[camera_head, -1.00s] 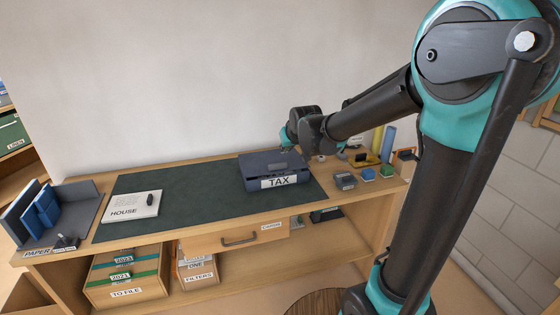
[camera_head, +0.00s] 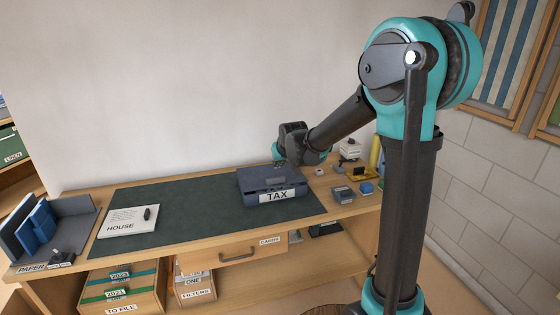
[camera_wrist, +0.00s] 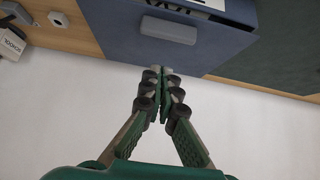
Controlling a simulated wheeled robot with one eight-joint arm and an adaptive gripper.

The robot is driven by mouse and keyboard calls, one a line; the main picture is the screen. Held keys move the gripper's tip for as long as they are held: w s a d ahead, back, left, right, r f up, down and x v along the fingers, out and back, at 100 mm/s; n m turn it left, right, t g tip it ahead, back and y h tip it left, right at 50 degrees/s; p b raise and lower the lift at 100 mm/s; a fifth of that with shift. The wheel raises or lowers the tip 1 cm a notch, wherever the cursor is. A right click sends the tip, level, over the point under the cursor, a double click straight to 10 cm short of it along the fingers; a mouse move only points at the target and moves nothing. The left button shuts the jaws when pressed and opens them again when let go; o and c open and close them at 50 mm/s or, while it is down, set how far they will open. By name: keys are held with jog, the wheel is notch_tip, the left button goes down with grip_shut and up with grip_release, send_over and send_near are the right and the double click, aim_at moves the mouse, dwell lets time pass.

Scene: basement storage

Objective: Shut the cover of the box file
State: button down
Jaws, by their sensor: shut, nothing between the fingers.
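The box file (camera_head: 259,186) is blue-grey with a white TAX label on its front. It lies on the dark green desk mat, and its cover looks flat or nearly so; whether it is fully down I cannot tell. My gripper (camera_head: 278,162) is over the box's back edge. In the wrist view, my gripper (camera_wrist: 160,72) is shut and empty, its tips near the box file's blue panel (camera_wrist: 230,45) beside a grey tab (camera_wrist: 168,31). Whether they touch is unclear. A cut-off white label shows at the top of that view.
The mat (camera_head: 190,212) is clear left of the box, up to a HOUSE booklet (camera_head: 125,222) with a dark item on it. A PAPER tray (camera_head: 72,226) stands far left. Small items, including a grey block (camera_head: 343,194), stand close right. The wall (camera_head: 150,90) is close behind.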

aim_at(277, 180)
jog(key=f, duration=0.4)
jog(key=shift+w, duration=0.2)
jog(key=shift+f, duration=0.35)
jog(key=shift+s, duration=0.1)
jog(key=shift+s+f, duration=0.25)
jog(key=shift+f, duration=0.7)
jog(key=shift+r, duration=0.15)
